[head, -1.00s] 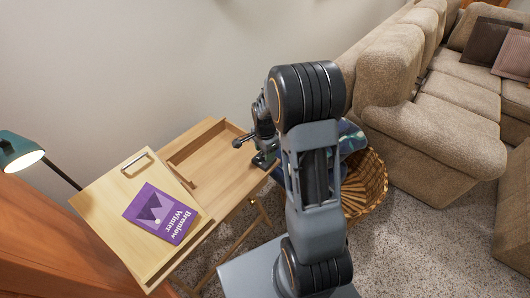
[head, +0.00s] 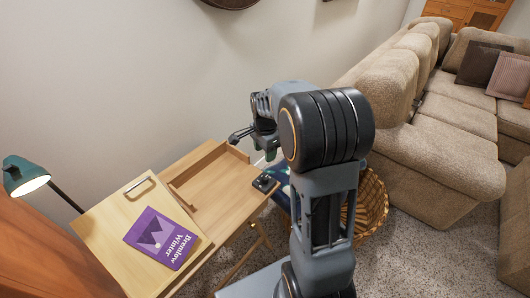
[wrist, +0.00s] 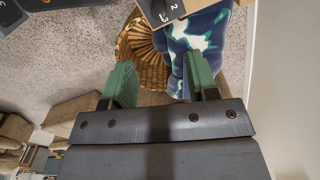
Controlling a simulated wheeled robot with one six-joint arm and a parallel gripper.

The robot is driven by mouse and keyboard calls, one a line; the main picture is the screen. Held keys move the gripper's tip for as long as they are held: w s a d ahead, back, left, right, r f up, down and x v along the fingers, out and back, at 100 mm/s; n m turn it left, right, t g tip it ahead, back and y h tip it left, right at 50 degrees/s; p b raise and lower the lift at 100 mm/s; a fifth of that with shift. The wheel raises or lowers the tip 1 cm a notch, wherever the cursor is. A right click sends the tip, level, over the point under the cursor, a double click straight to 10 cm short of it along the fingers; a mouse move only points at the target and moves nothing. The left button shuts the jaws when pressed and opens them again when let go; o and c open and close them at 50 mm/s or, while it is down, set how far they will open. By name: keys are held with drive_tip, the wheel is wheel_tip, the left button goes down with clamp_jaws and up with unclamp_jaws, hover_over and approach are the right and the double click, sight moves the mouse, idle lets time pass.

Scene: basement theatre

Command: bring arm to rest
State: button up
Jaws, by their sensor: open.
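My arm rises in front of the desk in the head view, bent at its large black joint. My gripper (wrist: 161,84) shows in the wrist view with two green-padded fingers spread apart and nothing between them. In the head view the gripper end is up above the desk's right side, partly hidden behind the arm. It is clear of the desk (head: 212,183). A small black item (head: 265,183) lies on the desk's right edge, and it also shows at the top of the wrist view (wrist: 162,10).
A purple book (head: 161,238) lies on the tilted desk lid (head: 103,226). A green lamp (head: 22,175) stands at left. A wicker basket (head: 372,207) with a blue patterned cloth (wrist: 200,35) is right of the desk. A beige sofa (head: 440,160) fills the right side.

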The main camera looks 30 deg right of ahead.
idle(0.4)
drive_tip(key=s+a+r+n+t+p, duration=0.1)
drive_tip(key=s+a+r+n+p, duration=0.3)
drive_tip(key=s+r+n, duration=0.4)
drive_tip(key=s+a+r+n+t+p, duration=0.2)
drive_tip(key=s+a+r+n+p, duration=0.3)
drive_tip(key=s+r+n, duration=0.3)
drive_tip(key=shift+s+r+t+p, duration=0.2)
drive_tip(key=shift+r+t+p, duration=0.1)
drive_tip(key=shift+r+p, duration=0.3)
drive_tip(key=shift+f, duration=0.1)
